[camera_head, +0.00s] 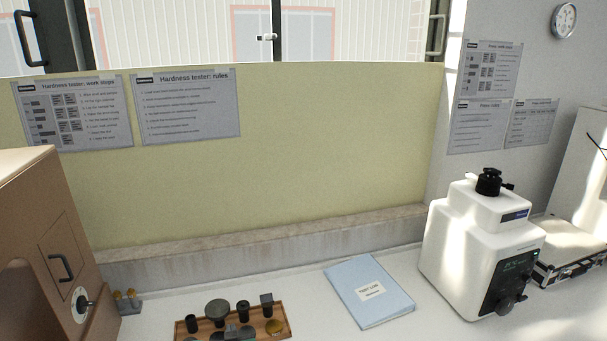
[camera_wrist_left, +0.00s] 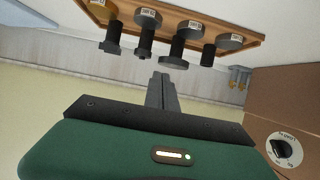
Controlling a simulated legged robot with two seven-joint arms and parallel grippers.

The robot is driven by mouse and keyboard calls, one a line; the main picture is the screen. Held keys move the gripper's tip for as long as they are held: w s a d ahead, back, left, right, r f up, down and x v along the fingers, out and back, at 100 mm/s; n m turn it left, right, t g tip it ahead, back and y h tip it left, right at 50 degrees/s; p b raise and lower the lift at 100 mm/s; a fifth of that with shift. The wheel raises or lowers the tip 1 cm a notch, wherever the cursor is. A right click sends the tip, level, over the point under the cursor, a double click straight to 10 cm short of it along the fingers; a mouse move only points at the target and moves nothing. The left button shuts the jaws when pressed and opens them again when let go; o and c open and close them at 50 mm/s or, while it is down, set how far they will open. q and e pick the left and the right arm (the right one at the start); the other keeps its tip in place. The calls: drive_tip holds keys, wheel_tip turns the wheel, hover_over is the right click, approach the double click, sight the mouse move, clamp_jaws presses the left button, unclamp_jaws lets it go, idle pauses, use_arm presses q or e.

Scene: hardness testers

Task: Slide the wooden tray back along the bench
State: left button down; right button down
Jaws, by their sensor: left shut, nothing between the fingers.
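The wooden tray (camera_head: 284,318) lies on the white bench at the bottom of the head view, cut off by the frame edge. It carries several dark round and stemmed pieces and a brass-coloured disc. In the left wrist view the tray (camera_wrist_left: 256,38) runs along the top, seen upside down, with labelled dark pieces on it. My left gripper (camera_wrist_left: 162,78) is shut and empty, its fingertips pointing toward the tray's pieces. Whether the fingers touch the tray cannot be told. My right gripper is in neither view.
A blue folder (camera_head: 369,291) lies right of the tray, and a white tester (camera_head: 462,255) stands farther right. A brown cabinet (camera_head: 50,240) is at the left, with a small brass-topped holder (camera_head: 128,303) beside it. A low ledge (camera_head: 270,232) runs behind; bare bench lies before it.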

use_arm(q)
drive_tip(key=s+d, duration=0.3)
drive_tip(key=s, duration=0.6)
drive_tip(key=shift+s+p, duration=0.25)
drive_tip(key=shift+p, duration=0.15)
drive_tip(key=s+a+m+g+h, duration=0.1)
drive_tip(key=s+g, duration=0.4)
drive_tip(key=s, duration=0.6)
drive_tip(key=s+a+r+m+g+h, duration=0.1)
drive_tip(key=s+g, duration=0.4)
drive_tip(key=s, duration=0.5)
drive_tip(key=shift+s+a+r+m+h, duration=0.3)
drive_tip(key=shift+s+a+m+h, duration=0.1)
drive_tip(key=shift+a+m+h, duration=0.4)
drive_tip(key=shift+s+d, duration=0.1)
